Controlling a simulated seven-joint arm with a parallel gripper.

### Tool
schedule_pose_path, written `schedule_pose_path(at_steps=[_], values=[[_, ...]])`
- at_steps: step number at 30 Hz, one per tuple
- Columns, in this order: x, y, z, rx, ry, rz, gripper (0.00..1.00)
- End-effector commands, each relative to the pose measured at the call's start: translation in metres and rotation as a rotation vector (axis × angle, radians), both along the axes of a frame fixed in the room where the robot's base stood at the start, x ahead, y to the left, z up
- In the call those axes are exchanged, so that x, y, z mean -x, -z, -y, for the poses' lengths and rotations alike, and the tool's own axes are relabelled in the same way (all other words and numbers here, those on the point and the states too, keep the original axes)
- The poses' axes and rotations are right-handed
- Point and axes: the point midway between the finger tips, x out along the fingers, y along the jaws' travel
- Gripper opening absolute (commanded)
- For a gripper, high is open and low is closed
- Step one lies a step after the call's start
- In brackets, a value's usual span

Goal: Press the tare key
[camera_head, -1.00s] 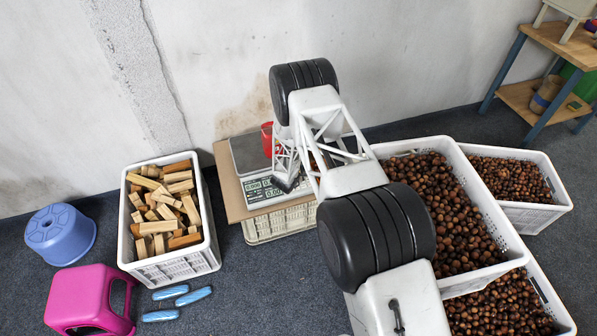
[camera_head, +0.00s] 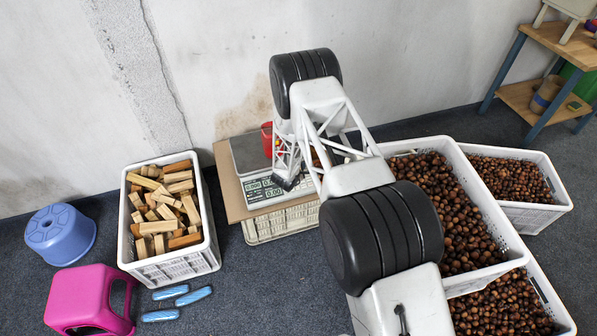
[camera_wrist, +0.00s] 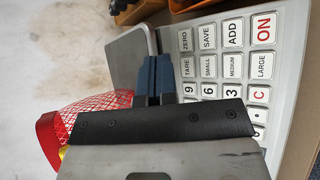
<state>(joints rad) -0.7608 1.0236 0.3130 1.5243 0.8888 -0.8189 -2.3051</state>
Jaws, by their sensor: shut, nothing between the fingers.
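The scale (camera_head: 262,192) stands on a board with its display and keys facing me. In the wrist view its keypad shows up close, and the tare key (camera_wrist: 187,68) sits below the zero key and beside the key marked 9. My gripper (camera_wrist: 155,68) is shut and empty. Its dark blue fingertips are just left of the tare key, in front of the keypad's edge near the grey weighing plate (camera_wrist: 128,52). I cannot tell whether they touch the scale. In the head view my gripper (camera_head: 286,184) is over the right part of the scale's front panel, hiding some keys.
A red mesh bag (camera_wrist: 85,117) is beside the weighing plate. A white crate of wood blocks (camera_head: 128,240) stands left of the scale. A large crate of chestnuts (camera_head: 500,262) stands to the right. The wall is close behind.

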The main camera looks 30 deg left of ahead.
Motion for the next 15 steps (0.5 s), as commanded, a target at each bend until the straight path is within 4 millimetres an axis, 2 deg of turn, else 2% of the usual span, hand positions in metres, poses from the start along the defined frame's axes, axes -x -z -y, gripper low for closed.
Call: schedule_pose_path(at_steps=[9, 15], values=[[0.004, -0.021, 0.004, -0.001, 0.000, 0.001, 0.00], [0.005, -0.023, 0.005, 0.000, 0.000, 0.000, 0.00]])
